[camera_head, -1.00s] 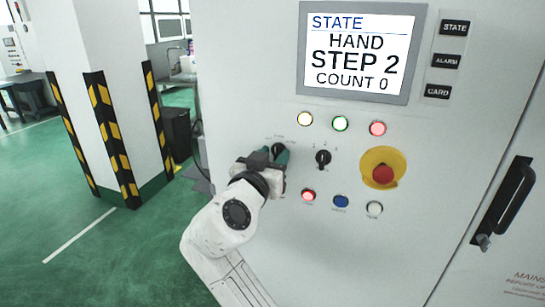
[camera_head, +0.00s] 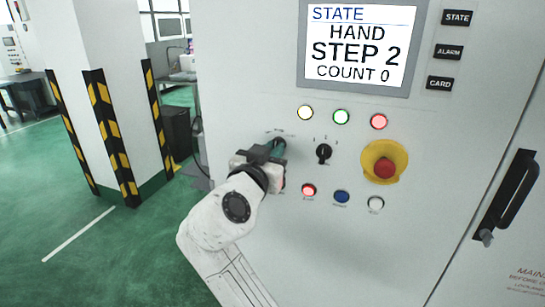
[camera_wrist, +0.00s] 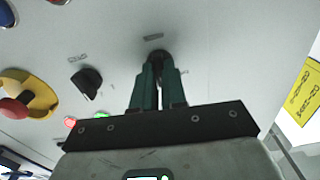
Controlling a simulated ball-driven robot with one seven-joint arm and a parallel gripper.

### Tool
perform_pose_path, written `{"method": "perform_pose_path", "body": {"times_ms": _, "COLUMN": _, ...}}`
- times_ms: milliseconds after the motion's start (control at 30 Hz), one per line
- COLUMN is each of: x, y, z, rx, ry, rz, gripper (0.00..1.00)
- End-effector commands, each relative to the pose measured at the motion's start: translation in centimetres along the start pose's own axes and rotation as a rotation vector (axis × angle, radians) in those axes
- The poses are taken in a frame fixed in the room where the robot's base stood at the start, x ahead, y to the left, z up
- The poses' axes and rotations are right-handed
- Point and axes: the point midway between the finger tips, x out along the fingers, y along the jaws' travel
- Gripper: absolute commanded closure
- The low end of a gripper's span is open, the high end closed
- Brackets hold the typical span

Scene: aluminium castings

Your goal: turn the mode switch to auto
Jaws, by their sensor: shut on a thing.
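The mode switch (camera_wrist: 158,55) is a dark knob on the grey panel, held between my fingertips in the wrist view. A small label shows just beyond it, too small to read. My gripper (camera_head: 277,149) is at the panel's left side in the head view, and its green fingers (camera_wrist: 158,80) are shut on the knob. The fingers hide most of the knob, so its pointing direction cannot be told. The screen (camera_head: 357,44) reads STATE, HAND, STEP 2, COUNT 0.
A second black rotary switch (camera_head: 324,153) sits just right of my gripper. Beyond it is a red emergency stop (camera_head: 384,168) on a yellow ring. Lit lamps (camera_head: 341,117) are above and buttons (camera_head: 342,197) below. A black door handle (camera_head: 510,195) stands out at right.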

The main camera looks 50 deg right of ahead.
Motion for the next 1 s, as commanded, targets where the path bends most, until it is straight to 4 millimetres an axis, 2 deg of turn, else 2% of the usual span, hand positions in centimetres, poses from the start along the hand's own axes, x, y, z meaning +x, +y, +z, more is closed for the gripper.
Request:
{"method": "perform_pose_path", "body": {"times_ms": 33, "x": -0.04, "y": -0.03, "z": 0.56, "rx": 0.025, "ry": 0.002, "rz": -0.002, "gripper": 1.00}}
{"method": "perform_pose_path", "body": {"times_ms": 300, "x": -0.06, "y": 0.02, "z": 0.89, "rx": 0.216, "ry": 0.003, "rz": -0.002, "gripper": 1.00}}
{"method": "perform_pose_path", "body": {"times_ms": 700, "x": -0.07, "y": 0.03, "z": 0.72, "rx": 0.535, "ry": 0.000, "rz": -0.003, "gripper": 1.00}}
{"method": "perform_pose_path", "body": {"times_ms": 1000, "x": -0.05, "y": 0.03, "z": 0.38, "rx": 0.689, "ry": -0.001, "rz": -0.001, "gripper": 1.00}}
